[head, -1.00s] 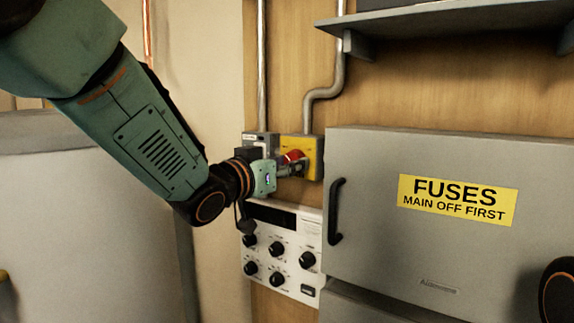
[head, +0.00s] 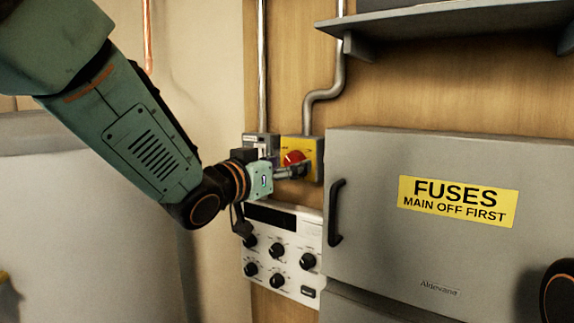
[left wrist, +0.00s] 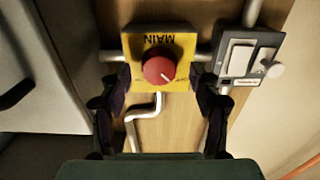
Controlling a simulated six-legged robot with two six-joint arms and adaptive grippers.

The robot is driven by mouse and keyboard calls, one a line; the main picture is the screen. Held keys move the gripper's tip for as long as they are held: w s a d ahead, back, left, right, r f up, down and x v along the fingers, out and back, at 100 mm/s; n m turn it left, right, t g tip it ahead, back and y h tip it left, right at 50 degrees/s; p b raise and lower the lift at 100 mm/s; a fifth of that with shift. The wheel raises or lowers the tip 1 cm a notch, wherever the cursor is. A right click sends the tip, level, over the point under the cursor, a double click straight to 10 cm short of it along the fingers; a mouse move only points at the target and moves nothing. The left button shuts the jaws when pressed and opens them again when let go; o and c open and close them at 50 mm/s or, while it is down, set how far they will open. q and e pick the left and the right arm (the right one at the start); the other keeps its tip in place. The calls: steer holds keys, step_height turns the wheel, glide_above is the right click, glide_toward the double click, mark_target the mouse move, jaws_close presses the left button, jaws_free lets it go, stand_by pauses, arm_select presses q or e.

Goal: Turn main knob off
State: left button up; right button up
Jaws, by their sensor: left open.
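The red main knob (head: 293,157) sits on a yellow plate (head: 314,146) on the wooden panel. The left wrist view shows the knob (left wrist: 158,67) nearly face on, with a pale mark toward its lower right and upside-down MAIN lettering on the yellow plate (left wrist: 133,44). My left gripper (head: 298,170) is at the knob's lower front in the head view and covers part of the plate. In the left wrist view its open fingers (left wrist: 163,84) stand either side of the knob, with visible gaps. Contact is not visible. My right gripper is out of view.
A grey switch box (head: 262,142) is left of the plate. A white panel with several black knobs (head: 279,216) lies below. The grey fuse cabinet (head: 440,262) with a black handle (head: 335,212) is close on the right. A grey shelf (head: 430,24) hangs above.

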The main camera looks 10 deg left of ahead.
arm_select(q)
steer(key=v, duration=0.6)
steer(key=shift+s+a, duration=0.15)
steer(key=shift+s, duration=0.2)
steer(key=shift+w, duration=0.15)
steer(key=s+a+f+n+g+y+b, duration=0.1)
steer(key=s+a+f+g+y+b, duration=0.15)
steer(key=f, duration=1.15)
steer(key=s+a+f+n+g+y+b, duration=0.1)
steer(key=s+f+g+b, duration=0.2)
steer(key=f, duration=1)
steer(key=s+a+f+n+g+y+b, duration=0.15)
steer(key=f+b, duration=0.35)
steer(key=f, duration=0.9)
steer(key=s+f+g+y+b, duration=0.1)
steer(key=s+f+g+b, duration=0.3)
steer(key=s+f, duration=1.2)
steer(key=s+a+f+n+g+b, duration=0.1)
steer(key=s+f+g+b, duration=0.4)
steer(key=s+f+b, duration=0.5)
steer(key=s+f, duration=0.6)
steer(key=f, duration=0.6)
steer(key=shift+a+f+g+y+b, duration=0.2)
steer(key=shift+a+g+y+b, duration=0.1)
steer(key=shift+y+b, duration=0.1)
